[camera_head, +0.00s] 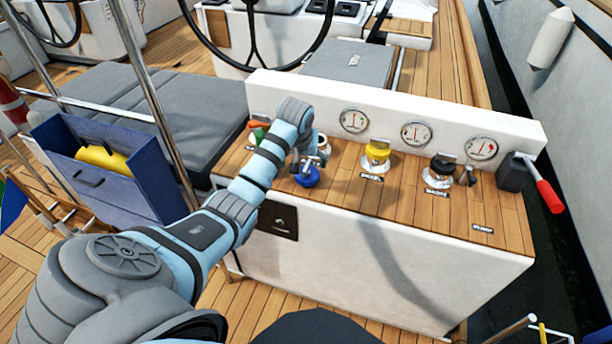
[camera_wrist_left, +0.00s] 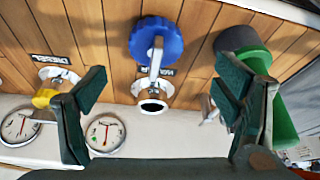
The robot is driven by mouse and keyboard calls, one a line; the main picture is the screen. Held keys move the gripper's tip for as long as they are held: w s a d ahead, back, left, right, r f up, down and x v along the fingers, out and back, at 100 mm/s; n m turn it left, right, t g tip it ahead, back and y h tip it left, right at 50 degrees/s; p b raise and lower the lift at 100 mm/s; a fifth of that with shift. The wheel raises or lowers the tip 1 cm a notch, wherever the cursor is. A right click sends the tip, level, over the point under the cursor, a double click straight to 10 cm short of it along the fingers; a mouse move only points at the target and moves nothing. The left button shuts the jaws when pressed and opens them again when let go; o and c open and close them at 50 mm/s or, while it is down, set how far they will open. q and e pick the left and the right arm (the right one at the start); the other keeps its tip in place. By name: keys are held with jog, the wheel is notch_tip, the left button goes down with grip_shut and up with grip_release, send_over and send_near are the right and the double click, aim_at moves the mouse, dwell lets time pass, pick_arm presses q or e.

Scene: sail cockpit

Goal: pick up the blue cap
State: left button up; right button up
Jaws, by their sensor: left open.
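The blue cap (camera_head: 307,176) sits on the wooden top of the white console, in front of the gauges. In the left wrist view the round, ridged blue cap (camera_wrist_left: 150,42) has a metal bar across it and lies beside an open metal filler neck (camera_wrist_left: 152,96) by a WATER label. My left gripper (camera_head: 306,160) is above and just behind the cap in the head view. In the left wrist view its two dark fingers (camera_wrist_left: 163,84) are spread wide, with nothing between their tips but the view of the neck and cap below. My right gripper is not in view.
A yellow cap (camera_head: 377,152) and a black cap (camera_head: 441,168) stand on fittings to the right. A green container (camera_wrist_left: 276,110) is close to one finger. A red-handled lever (camera_head: 549,196) is at the console's right end; a blue box (camera_head: 150,190) stands left.

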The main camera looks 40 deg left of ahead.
pick_arm(q)
jog(key=b+x, duration=0.1)
jog(key=x, duration=0.3)
jog(key=b+x, duration=0.2)
jog(key=x, duration=0.2)
jog(key=shift+w+d+f, duration=0.15)
jog(key=shift+w+f, duration=0.15)
jog(key=shift+f, duration=0.05)
jog(key=shift+r, duration=0.1)
jog(key=c, duration=1.5)
notch_tip(320, 180, up, 19)
jog(key=p, duration=0.5)
notch_tip(320, 180, up, 4)
jog(key=p, duration=0.5)
send_over(307, 173)
jog(key=w+a, duration=0.1)
jog(key=shift+w, duration=0.15)
